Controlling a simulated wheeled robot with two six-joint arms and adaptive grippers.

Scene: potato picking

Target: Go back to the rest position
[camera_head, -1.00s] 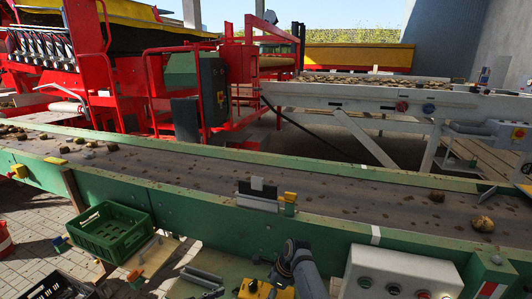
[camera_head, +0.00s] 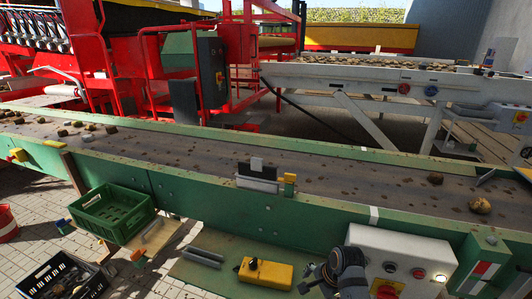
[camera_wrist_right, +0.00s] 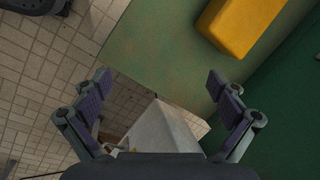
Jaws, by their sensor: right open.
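My right gripper (camera_wrist_right: 160,98) shows in the right wrist view with its two purple-padded fingers wide apart and nothing held between them. The corner of a green shelf and the tiled floor lie beyond the fingers. A yellow box (camera_wrist_right: 240,25) lies on that shelf, up and right of the fingers and apart from them. In the head view my right arm (camera_head: 343,272) is at the bottom, just right of the yellow box (camera_head: 264,273) and in front of the control box. Its fingertips are hard to make out there. My left arm and gripper are not in view.
A conveyor belt (camera_head: 330,180) carries scattered clods and a large potato (camera_head: 480,206). A white control box (camera_head: 400,246) with buttons stands at lower right. A green crate (camera_head: 112,212) and a black crate (camera_head: 62,277) are at left. The green shelf (camera_head: 220,272) is partly bare.

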